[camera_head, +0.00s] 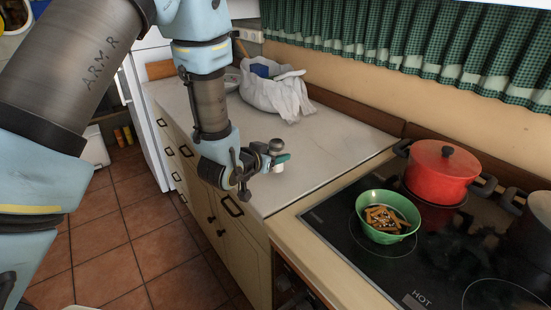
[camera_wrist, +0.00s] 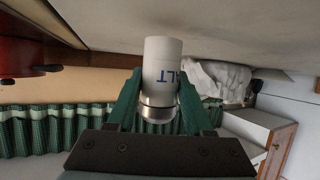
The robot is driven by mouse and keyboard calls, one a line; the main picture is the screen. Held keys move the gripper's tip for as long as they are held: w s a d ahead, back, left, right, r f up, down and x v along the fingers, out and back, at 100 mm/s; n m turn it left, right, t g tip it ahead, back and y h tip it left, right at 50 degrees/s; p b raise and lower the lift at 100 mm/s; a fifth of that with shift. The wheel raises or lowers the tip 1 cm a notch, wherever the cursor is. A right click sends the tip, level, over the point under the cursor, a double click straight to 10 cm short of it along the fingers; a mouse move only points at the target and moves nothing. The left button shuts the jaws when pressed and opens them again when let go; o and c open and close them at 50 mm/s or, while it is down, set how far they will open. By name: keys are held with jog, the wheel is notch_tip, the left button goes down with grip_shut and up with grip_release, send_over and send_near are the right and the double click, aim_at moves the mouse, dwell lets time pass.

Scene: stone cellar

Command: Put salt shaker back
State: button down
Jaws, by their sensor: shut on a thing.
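My gripper (camera_wrist: 153,105) is shut on the salt shaker (camera_wrist: 160,65), a white cylinder with "ALT" lettering visible and a metallic end. In the wrist view the shaker sits between the two green fingers, with its metallic end towards the gripper base. In the head view my gripper (camera_head: 275,160) is near the front edge of the pale countertop (camera_head: 335,145). A small pale part of the shaker (camera_head: 279,168) shows at the fingertips. I cannot tell from the head view how far it is above the counter.
A green bowl (camera_head: 375,230) with brown pieces stands on the black cooktop (camera_head: 335,215) at right. A white cloth bundle (camera_head: 280,95) lies at the counter's back. The counter's middle is clear.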

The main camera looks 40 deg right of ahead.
jog(key=shift+f, duration=0.9)
jog(key=shift+f, duration=0.2)
jog(key=shift+c, duration=1.5)
grip_release()
jog(key=shift+r, duration=0.15)
